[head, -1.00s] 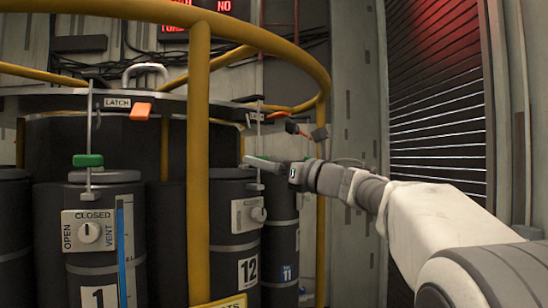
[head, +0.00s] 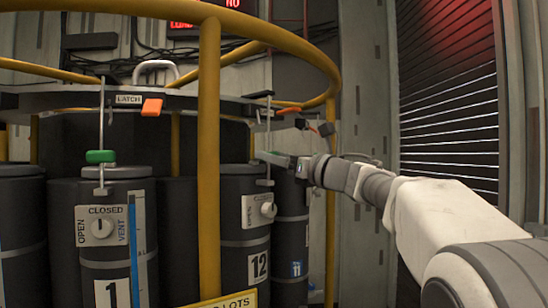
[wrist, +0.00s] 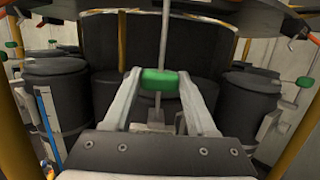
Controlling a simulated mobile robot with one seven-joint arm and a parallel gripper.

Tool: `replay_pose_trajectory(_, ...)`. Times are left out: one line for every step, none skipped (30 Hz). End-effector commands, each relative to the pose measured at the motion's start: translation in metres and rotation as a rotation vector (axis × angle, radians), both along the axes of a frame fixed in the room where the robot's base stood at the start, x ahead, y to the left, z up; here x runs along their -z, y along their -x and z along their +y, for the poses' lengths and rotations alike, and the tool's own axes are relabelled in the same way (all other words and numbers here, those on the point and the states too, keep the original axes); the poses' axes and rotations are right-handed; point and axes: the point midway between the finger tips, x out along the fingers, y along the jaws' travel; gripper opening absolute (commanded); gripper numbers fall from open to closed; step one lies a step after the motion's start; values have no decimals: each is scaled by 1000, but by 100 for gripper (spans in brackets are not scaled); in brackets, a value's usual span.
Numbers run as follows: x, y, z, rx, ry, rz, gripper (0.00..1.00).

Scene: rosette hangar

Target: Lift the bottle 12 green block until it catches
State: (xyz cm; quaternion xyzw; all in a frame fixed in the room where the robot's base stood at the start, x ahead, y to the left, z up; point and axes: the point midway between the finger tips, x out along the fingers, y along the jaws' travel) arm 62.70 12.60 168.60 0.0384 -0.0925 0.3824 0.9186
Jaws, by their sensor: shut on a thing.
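Bottle 12 (head: 240,221) is a dark cylinder with a white "12" label, standing behind the yellow rail post. Its green block (head: 270,157) sits on a thin upright rod, low on the rod and a little above a small grey bracket at the bottle's top. My gripper (head: 278,160) reaches in from the right at the block's height. In the wrist view the green block (wrist: 160,82) lies between the two pale fingertips of my gripper (wrist: 159,78), which are shut on it. The block's far side is hidden.
A yellow rail (head: 208,150) curves around the bottles, with a post in front of bottle 12. Bottle 1 (head: 100,235) stands to the left with its own green block (head: 100,156). An orange latch tab (head: 152,107) hangs from the dark upper ring. A shutter (head: 447,110) is at right.

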Motion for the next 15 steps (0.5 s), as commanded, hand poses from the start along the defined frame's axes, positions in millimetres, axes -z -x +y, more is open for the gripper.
replay_pose_trajectory(0, 0, 0, 1, 0, 0, 0)
replay_pose_trajectory(0, 0, 0, 1, 0, 0, 0)
replay_pose_trajectory(0, 0, 0, 1, 0, 0, 0)
replay_pose_trajectory(0, 0, 0, 1, 0, 0, 0)
replay_pose_trajectory(0, 0, 0, 1, 0, 0, 0)
replay_pose_trajectory(-2, 0, 0, 1, 0, 0, 0)
replay_pose_trajectory(-3, 0, 0, 1, 0, 0, 0)
replay_pose_trajectory(-4, 0, 0, 1, 0, 0, 0)
replay_pose_trajectory(-6, 0, 0, 1, 0, 0, 0)
replay_pose_trajectory(-8, 0, 0, 1, 0, 0, 0)
replay_pose_trajectory(-10, 0, 0, 1, 0, 0, 0)
replay_pose_trajectory(-12, 0, 0, 1, 0, 0, 0)
replay_pose_trajectory(-13, 0, 0, 1, 0, 0, 0)
replay_pose_trajectory(-15, 0, 0, 1, 0, 0, 0)
replay_pose_trajectory(-17, 0, 0, 1, 0, 0, 0)
